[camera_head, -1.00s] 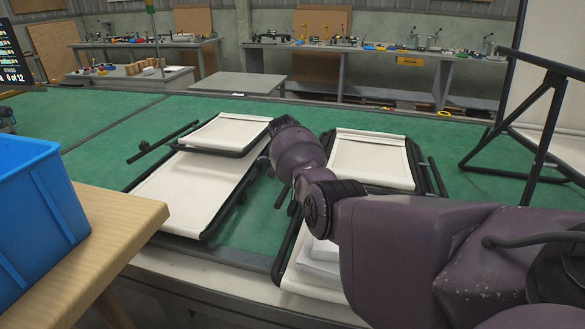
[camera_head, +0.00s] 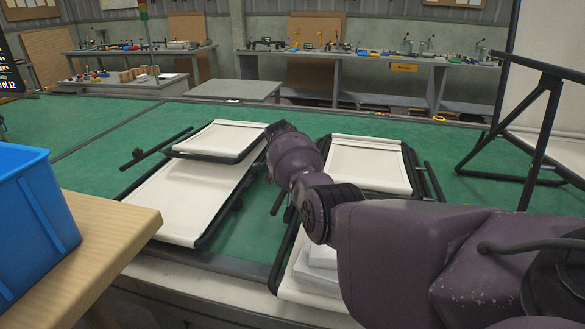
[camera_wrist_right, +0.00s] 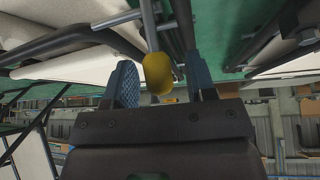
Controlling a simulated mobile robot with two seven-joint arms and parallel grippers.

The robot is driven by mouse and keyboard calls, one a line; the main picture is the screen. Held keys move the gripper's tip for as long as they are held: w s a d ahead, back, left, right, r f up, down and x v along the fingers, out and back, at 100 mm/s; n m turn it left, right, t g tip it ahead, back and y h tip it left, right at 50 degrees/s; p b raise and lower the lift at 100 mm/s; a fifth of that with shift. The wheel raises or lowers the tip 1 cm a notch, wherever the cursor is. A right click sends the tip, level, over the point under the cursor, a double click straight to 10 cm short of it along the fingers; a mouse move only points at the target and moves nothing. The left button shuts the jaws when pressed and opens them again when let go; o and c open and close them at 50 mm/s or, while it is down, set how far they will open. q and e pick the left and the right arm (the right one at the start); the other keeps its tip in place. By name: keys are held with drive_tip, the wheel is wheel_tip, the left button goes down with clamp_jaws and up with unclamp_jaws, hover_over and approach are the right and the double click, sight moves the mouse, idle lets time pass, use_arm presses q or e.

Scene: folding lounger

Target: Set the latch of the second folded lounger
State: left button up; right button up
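One folded lounger (camera_head: 187,203) with cream fabric and a dark tube frame lies on the green surface at left in the head view. Another folded lounger (camera_head: 368,164) lies to its right, partly hidden by my right arm. In the right wrist view, my right gripper (camera_wrist_right: 160,82) is open, its two blue-padded fingers apart. A yellow-tipped metal rod, looking like a latch lever (camera_wrist_right: 158,73), shows between the fingers; I cannot tell whether either finger touches it. The right gripper is hidden behind its arm in the head view. My left gripper is not in view.
A blue bin (camera_head: 35,225) stands on a wooden table (camera_head: 105,235) at front left. A dark-framed upright lounger (camera_head: 540,125) stands at right. White folded items (camera_head: 318,265) lie beside my right forearm. Green surface (camera_head: 75,130) is clear at far left.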

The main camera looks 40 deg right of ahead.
drive_tip(key=shift+a+r, duration=0.15)
drive_tip(key=shift+s+a+r, duration=0.1)
drive_tip(key=shift+r, duration=0.25)
drive_tip(key=p+v, duration=0.3)
drive_tip(key=v, duration=0.7)
drive_tip(key=shift+p, duration=0.35)
drive_tip(key=shift+f, duration=0.1)
